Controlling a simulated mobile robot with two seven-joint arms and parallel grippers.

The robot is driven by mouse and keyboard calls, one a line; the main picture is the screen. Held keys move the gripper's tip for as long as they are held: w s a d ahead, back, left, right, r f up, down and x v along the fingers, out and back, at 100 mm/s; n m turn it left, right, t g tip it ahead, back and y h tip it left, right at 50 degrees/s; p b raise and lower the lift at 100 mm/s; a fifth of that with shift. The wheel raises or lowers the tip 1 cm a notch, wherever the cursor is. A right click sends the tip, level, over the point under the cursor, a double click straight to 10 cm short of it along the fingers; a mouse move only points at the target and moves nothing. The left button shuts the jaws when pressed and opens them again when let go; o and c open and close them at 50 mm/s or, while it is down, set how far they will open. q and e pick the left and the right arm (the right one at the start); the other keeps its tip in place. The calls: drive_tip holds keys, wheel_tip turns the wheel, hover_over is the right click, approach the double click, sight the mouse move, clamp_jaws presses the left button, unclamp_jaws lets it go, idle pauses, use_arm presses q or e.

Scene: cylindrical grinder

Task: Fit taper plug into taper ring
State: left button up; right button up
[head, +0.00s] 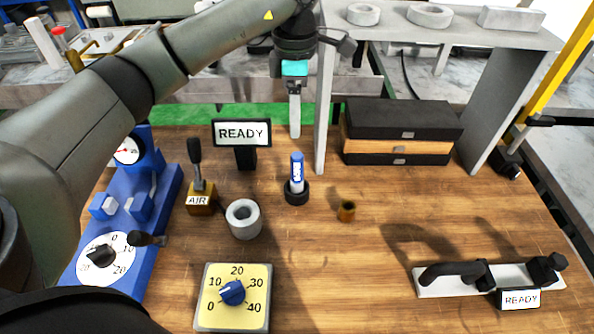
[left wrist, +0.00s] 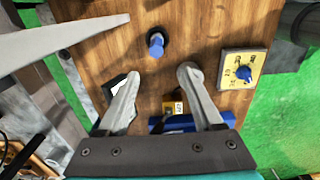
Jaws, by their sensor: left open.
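The taper plug (head: 297,172), with a blue handle and white label, stands upright in a round black base (head: 297,194) mid-table. The plug also shows in the left wrist view (left wrist: 156,45), beyond the fingertips. I cannot make the ring out clearly in the left wrist view. My left gripper (head: 295,134) is open and empty, pointing down above and behind the plug. Its spread fingers show in the left wrist view (left wrist: 155,73). My right gripper is out of view.
A READY sign (head: 242,134), an AIR lever (head: 198,190) and a blue gauge fixture (head: 143,205) stand left. A yellow dial plate (head: 234,297) lies in front. Black drawers (head: 402,130) and a shelf support rise behind.

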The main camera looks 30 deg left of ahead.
sight(297, 155)
use_arm(q)
wheel_tip(297, 155, down, 7)
drive_tip(key=shift+f, duration=0.1)
drive_tip(key=shift+w+f, duration=0.2)
drive_tip(key=shift+f, duration=1.1)
drive_tip(key=shift+w+f, duration=0.2)
drive_tip(key=shift+f, duration=1.1)
drive_tip(key=shift+c, duration=0.2)
clamp_jaws()
drive_tip(key=shift+r, duration=0.1)
